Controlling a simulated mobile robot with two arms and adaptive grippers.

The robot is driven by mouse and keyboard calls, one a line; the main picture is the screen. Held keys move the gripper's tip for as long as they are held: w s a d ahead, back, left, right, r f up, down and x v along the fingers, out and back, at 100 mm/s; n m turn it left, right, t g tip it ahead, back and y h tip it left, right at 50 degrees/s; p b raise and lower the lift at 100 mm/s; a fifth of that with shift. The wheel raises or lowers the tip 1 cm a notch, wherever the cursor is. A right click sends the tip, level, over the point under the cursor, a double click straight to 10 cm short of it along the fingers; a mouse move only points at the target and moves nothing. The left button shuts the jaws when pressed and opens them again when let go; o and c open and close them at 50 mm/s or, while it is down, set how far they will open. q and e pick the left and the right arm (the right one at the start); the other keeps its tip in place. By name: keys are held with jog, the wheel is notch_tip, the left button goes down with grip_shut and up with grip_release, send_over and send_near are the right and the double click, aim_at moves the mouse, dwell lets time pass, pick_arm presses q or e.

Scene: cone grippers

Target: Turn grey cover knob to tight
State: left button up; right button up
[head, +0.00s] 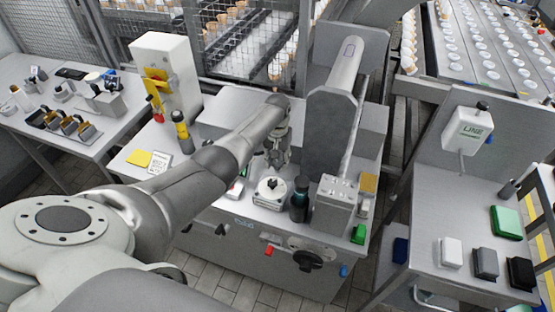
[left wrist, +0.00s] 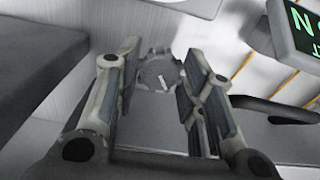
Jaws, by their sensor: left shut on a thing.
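The grey cover knob (left wrist: 158,76) is a round, lobed knob with a short white mark, on a light grey surface in the left wrist view. I cannot make out the grey knob in the head view. My right gripper is not in view.
A white device with a black knob (head: 272,188) and a dark bottle (head: 299,199) stand close in front of the gripper. A grey column (head: 334,125) rises to its right. A dark panel with green letters (left wrist: 300,25) is at the upper right of the wrist view.

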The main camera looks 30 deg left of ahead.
aim_at(277, 163)
pick_arm(q)
jog(key=m, duration=0.3)
jog(key=shift+m, duration=2.1)
jog(key=shift+r, duration=0.1)
jog(key=o, duration=0.7)
jog(key=shift+o, duration=0.2)
notch_tip(277, 163, up, 12)
